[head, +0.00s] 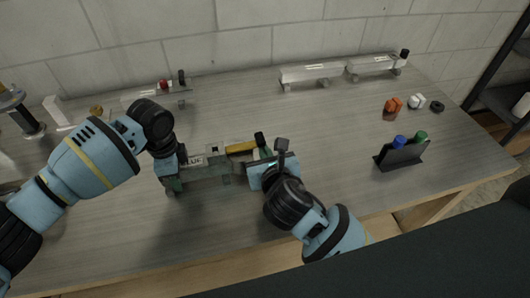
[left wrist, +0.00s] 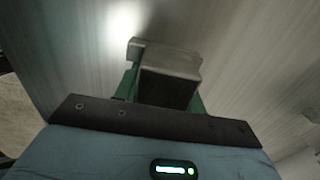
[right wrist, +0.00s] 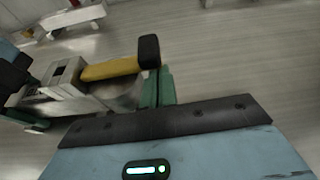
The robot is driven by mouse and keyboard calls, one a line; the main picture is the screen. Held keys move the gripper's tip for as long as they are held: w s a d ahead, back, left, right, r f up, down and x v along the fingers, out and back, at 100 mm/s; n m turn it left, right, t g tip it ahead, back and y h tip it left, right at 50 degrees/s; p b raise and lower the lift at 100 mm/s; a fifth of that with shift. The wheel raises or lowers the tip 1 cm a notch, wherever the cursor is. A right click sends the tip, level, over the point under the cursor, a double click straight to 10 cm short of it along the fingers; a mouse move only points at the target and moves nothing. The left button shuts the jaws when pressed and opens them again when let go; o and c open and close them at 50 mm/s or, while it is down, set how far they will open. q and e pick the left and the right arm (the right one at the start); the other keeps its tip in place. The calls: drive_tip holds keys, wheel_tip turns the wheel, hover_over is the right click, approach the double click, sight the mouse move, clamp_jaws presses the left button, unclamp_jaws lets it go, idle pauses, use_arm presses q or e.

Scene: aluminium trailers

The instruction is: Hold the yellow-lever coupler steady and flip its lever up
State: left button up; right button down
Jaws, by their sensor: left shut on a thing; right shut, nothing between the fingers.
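The grey metal coupler (head: 206,168) stands at the middle left of the table. Its yellow lever (head: 241,147) lies low along the top, with a black tip (head: 260,138) at the right end. My left gripper (head: 174,180) is shut on the coupler's left end; the left wrist view shows its grey end (left wrist: 168,78) between green fingers. My right gripper (head: 264,155) is shut and empty at the lever's tip end. In the right wrist view its green fingers (right wrist: 158,88) are close beside the black tip (right wrist: 149,50); contact is unclear. The lever (right wrist: 110,69) shows there too.
A silver coupler with a red part (head: 164,85) stands at the back left. Silver rails (head: 318,73) stand at the back. A black holder (head: 400,157) with blue and green items is at right, near small orange (head: 392,106) and white pieces. The table's centre right is clear.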

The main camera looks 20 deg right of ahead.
sight(261, 139)
drive_tip(key=shift+r, duration=0.3)
drive_tip(key=shift+r+n+h, duration=0.4)
drive_tip(key=shift+r+n, duration=0.3)
drive_tip(key=shift+r, duration=0.05)
drive_tip(key=shift+a+r, duration=0.1)
drive_tip(key=shift+r, duration=0.25)
drive_tip(key=shift+a+r, duration=0.25)
drive_tip(key=shift+r, duration=0.4)
drive_tip(key=shift+a+r, duration=0.2)
drive_tip(key=shift+r, duration=0.45)
drive_tip(key=shift+a+r, duration=1.8)
drive_tip(key=shift+a, duration=0.35)
use_arm(q)
drive_tip(key=shift+d, duration=0.15)
